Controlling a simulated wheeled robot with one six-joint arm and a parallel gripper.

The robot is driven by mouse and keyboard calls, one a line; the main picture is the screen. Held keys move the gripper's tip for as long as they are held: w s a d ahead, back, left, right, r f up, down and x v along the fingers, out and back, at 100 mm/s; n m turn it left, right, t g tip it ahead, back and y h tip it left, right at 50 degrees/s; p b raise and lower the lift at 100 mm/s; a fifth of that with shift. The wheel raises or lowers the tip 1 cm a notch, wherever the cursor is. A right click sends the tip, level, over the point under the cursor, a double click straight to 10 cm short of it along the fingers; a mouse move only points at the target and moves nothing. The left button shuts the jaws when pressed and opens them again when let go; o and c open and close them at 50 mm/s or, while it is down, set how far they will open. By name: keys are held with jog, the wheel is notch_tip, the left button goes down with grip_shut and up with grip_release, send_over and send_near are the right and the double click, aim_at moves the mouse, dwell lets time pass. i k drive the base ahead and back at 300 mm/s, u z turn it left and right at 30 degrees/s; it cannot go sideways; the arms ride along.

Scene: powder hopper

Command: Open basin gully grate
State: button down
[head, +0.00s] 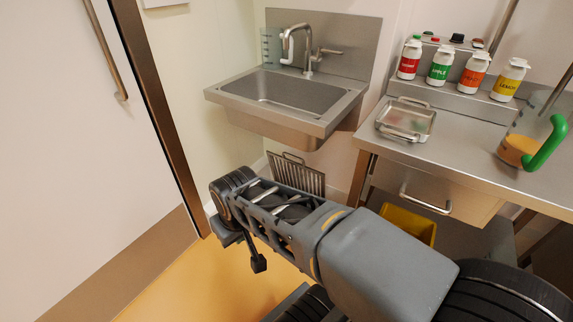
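The basin (290,98) is a steel sink fixed to the wall, with a tap (309,58) above it. Below it is a slatted metal grate (300,174) with a thin loop handle at its upper edge. The grate looks raised up on edge near the wall. Its lower edge is hidden behind my arm, so I cannot tell whether it touches the floor or what lies under it. My arm crosses the lower middle of the picture in front of the grate. I cannot make out my gripper's fingers.
A steel counter (465,157) on the right holds a small metal tray (406,119), several labelled bottles (441,66) and a green-handled jug (522,147). A yellow bin (408,224) stands below it. A white door (75,130) is at left. Orange floor (185,285) is clear at lower left.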

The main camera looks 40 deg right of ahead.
aim_at(270, 156)
jog(key=u, duration=0.25)
jog(key=i, duration=1.05)
jog(key=z, duration=0.7)
